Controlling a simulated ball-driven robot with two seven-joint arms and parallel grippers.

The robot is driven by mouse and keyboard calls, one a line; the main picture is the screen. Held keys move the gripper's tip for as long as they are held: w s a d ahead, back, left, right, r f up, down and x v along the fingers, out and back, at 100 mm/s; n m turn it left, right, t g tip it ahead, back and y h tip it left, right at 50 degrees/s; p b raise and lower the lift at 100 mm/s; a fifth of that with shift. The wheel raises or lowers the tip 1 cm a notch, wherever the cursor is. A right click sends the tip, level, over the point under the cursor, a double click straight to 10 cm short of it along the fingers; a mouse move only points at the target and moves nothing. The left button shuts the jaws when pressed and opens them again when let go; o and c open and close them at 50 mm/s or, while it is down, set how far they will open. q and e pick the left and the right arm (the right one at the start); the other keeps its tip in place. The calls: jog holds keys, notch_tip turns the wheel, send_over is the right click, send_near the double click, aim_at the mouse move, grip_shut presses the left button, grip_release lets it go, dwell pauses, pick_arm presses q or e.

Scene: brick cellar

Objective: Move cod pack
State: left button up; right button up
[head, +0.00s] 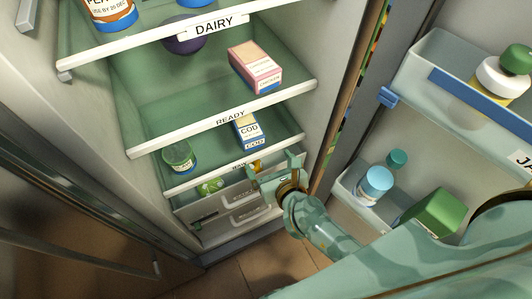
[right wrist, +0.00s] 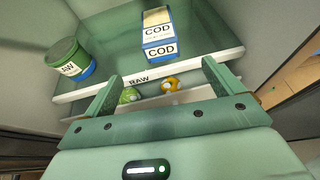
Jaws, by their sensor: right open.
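The cod pack (head: 249,131) is a small upright box, blue and white with a pale top, labelled COD. It stands on the lowest shelf (head: 190,184), labelled RAW, inside the open fridge. In the right wrist view the cod pack (right wrist: 158,36) is straight ahead, past the shelf's front edge (right wrist: 205,66). My right gripper (head: 273,167) is open and empty in front of this edge, apart from the pack. Its two fingers (right wrist: 160,76) show left and right of the pack's line in the wrist view. My left gripper is not in view.
A green tub (head: 179,157) stands left on the RAW shelf. The READY shelf (head: 225,120) above holds a pink chicken box (head: 254,68). Drawers (head: 245,200) with green and yellow items lie below. The open door's bins (head: 352,195) are at right.

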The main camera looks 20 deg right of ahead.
jog(key=b, duration=0.3)
send_near(251, 135)
notch_tip(251, 135, down, 2)
jog(key=w, duration=0.1)
jog(key=b+x, duration=0.3)
jog(key=x, duration=0.6)
jog(key=shift+d+f, duration=0.1)
jog(key=shift+d, duration=0.05)
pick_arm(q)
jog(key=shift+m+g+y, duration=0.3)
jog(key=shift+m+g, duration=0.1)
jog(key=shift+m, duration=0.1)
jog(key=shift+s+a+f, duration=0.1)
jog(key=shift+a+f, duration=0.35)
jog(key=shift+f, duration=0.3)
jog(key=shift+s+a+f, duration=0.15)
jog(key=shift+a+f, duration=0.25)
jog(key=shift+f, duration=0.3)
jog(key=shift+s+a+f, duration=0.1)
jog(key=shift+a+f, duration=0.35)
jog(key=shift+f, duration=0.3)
pick_arm(e)
jog(key=shift+w, duration=0.65)
